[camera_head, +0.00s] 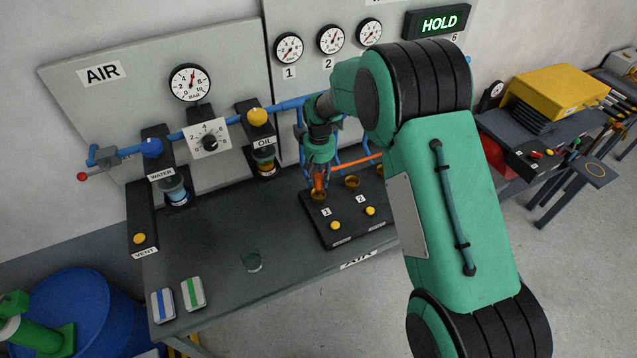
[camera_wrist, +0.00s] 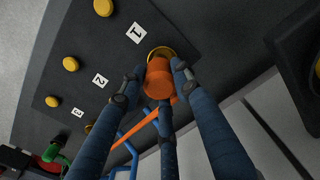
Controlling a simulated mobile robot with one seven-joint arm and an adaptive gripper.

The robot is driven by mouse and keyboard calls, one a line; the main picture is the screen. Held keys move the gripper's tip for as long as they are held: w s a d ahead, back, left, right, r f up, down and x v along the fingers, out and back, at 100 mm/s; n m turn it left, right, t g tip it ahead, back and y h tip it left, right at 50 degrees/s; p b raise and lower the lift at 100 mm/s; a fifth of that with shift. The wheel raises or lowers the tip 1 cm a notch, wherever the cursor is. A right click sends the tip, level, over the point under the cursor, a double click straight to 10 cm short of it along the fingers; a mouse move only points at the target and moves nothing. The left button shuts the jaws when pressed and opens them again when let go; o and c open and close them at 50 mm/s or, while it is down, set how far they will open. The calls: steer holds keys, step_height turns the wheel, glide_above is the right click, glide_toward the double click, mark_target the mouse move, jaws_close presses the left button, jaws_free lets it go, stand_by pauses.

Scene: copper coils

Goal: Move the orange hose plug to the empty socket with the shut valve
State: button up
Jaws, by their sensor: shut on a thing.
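My gripper (camera_head: 319,170) is shut on the orange hose plug (camera_wrist: 158,80), with one blue fingertip on either side of it. The plug is at the brass socket 1 (camera_wrist: 162,51), at the left end of the dark socket block in the head view. The plug overlaps the socket's ring in the wrist view; I cannot tell how deep it sits. The orange hose (camera_head: 362,161) trails to the right behind the block. Socket 2 (camera_head: 352,181) shows an open brass ring with no plug. My arm hides the block's right part and the supply valves.
The dark bench (camera_head: 215,235) is mostly clear in front. Blue pipes (camera_head: 228,120) and filter bowls line the panel behind. Yellow buttons (camera_head: 335,225) sit on the block. A lit sign (camera_head: 439,23) reads HOLD.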

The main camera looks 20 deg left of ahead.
mark_target(319, 184)
steer(key=shift+w+a, duration=0.3)
steer(key=shift+w, duration=0.15)
steer(key=shift+f, duration=1.75)
steer(key=shift+f, duration=0.35)
steer(key=o, duration=1.3)
steer(key=shift+c, duration=0.2)
steer(key=shift+r, duration=0.1)
step_height(319, 184, up, 12)
steer(key=shift+r, duration=0.25)
steer(key=shift+d+r, duration=0.1)
